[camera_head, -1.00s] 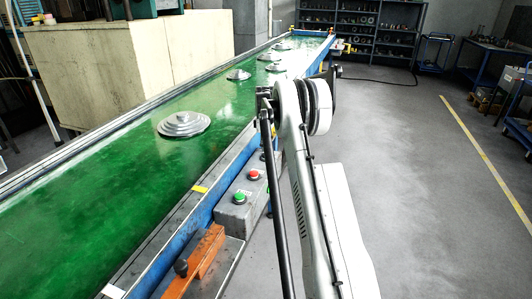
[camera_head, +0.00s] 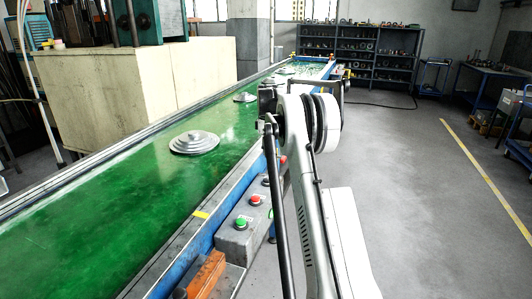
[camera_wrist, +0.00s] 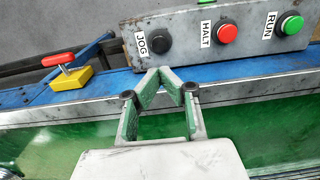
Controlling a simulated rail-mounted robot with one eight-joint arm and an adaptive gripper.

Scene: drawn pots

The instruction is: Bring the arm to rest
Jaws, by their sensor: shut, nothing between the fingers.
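My gripper (camera_wrist: 165,72) shows in the wrist view with its two fingertips together and nothing between them. It is over the front edge of the green conveyor belt (camera_wrist: 275,140), just short of the grey control box. In the head view my arm rises at the right side of the conveyor, and the gripper itself cannot be made out there. A stepped grey metal disc-like piece (camera_head: 194,142) lies on the green belt, left of my arm. Another one (camera_head: 244,97) lies farther along the belt.
The control box (camera_wrist: 185,45) carries JOG, HALT and RUN buttons. A red and yellow switch (camera_wrist: 72,72) sits left of it on the blue rail. A beige block (camera_head: 100,105) stands behind the belt. The floor (camera_head: 420,210) to the right is clear.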

